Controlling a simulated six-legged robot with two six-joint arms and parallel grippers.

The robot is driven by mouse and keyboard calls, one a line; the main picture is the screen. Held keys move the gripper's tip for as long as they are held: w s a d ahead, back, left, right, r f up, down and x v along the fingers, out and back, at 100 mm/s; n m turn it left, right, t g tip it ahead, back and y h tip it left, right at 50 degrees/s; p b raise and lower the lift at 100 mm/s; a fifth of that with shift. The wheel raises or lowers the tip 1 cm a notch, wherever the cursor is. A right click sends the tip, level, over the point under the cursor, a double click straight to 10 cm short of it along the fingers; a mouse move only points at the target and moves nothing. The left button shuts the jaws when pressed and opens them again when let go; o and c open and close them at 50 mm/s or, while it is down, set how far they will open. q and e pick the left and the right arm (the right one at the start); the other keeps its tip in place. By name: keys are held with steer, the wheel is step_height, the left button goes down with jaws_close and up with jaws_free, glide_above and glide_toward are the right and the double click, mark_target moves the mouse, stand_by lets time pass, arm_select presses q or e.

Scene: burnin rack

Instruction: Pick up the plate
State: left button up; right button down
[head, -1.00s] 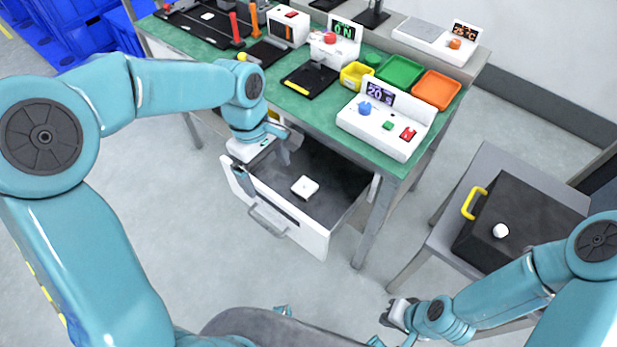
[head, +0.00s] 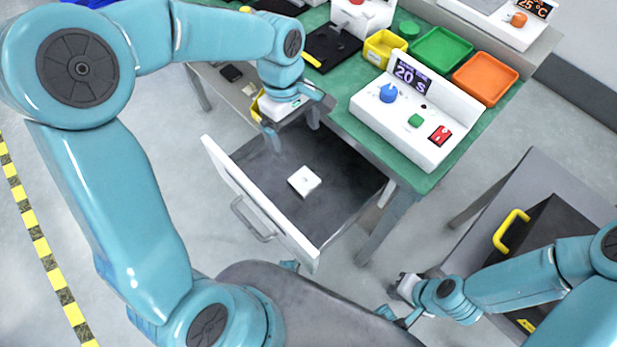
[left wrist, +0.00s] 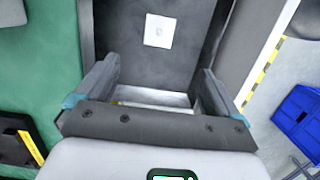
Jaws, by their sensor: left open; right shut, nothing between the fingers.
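The plate looks to be the small white square (head: 304,181) lying flat on the dark floor of the open drawer (head: 262,166). In the left wrist view the plate (left wrist: 159,31) shows a small grey mark at its middle and lies beyond the fingertips. My left gripper (head: 292,132) is open and empty above the back part of the drawer, apart from the plate. Its two spread fingers also show in the left wrist view (left wrist: 152,85). My right gripper (head: 392,300) is shut and empty at the lower right, away from the drawer.
The green bench (head: 345,117) stands over the drawer and carries a white timer box (head: 420,128), a yellow bin (head: 384,48), a green tray (head: 441,50) and an orange tray (head: 485,79). A grey side table with a yellow-handled dark box (head: 550,240) stands at the right.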

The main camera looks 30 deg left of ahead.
arm_select(q)
steer(key=f, duration=0.1)
steer(key=b, duration=0.2)
glide_above(304, 180)
steer(key=f, duration=0.9)
steer(key=shift+s+a+f, duration=0.1)
steer(key=shift+a+f, duration=0.2)
steer(key=shift+a, duration=0.1)
steer(key=f, duration=0.2)
steer(key=f+b, duration=0.1)
steer(key=f, duration=0.2)
steer(key=shift+d+f, duration=0.3)
steer(key=shift+f, duration=0.1)
steer(key=shift+c, duration=0.4)
steer(key=c, duration=1)
steer(key=shift+c, duration=0.8)
steer(key=shift+r, duration=0.15)
